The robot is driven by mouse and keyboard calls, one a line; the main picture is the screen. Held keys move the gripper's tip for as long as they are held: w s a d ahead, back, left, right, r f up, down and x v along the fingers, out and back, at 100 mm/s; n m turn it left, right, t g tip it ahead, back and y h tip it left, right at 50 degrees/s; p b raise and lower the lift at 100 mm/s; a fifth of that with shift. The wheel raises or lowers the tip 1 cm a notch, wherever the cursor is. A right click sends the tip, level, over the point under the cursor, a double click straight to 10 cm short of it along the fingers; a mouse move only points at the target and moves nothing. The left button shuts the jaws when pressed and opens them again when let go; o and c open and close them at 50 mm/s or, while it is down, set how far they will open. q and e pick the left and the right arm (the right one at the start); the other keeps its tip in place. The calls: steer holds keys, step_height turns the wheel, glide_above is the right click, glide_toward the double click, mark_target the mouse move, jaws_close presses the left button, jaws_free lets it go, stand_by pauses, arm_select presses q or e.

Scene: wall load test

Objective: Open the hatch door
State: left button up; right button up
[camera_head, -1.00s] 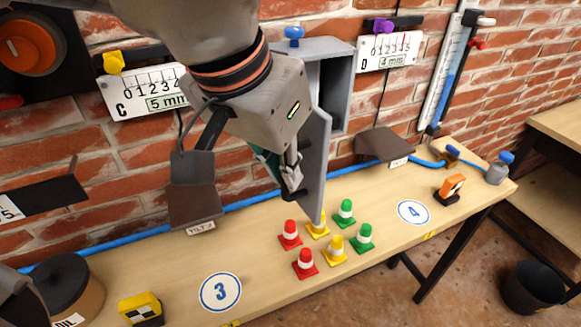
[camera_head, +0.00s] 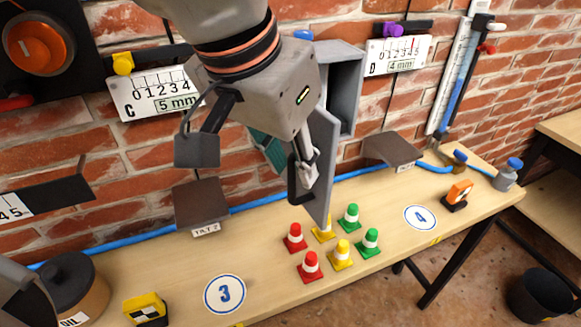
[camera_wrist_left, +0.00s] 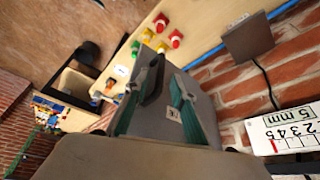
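The hatch is a grey box (camera_head: 345,92) on the brick wall. Its grey door (camera_head: 323,175) stands swung out toward me, showing the dark inside of the box. A black handle (camera_head: 293,184) sits on the door's face. My left gripper (camera_head: 286,160) is at the left of the door, its fingers spread beside the handle. In the left wrist view, the teal-padded fingers (camera_wrist_left: 160,103) are apart in front of the grey door (camera_wrist_left: 205,105), with the dark handle (camera_wrist_left: 152,80) close to the left finger. Contact is hard to tell. My right gripper is not in view.
Red, yellow and green cones (camera_head: 311,267) stand on the wooden bench (camera_head: 275,290) below the door. A yellow-black block (camera_head: 146,309) and an oil jar (camera_head: 75,285) stand at left.

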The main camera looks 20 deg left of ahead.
arm_select(q)
step_height(320, 180, up, 9)
steer(key=shift+f, duration=0.2)
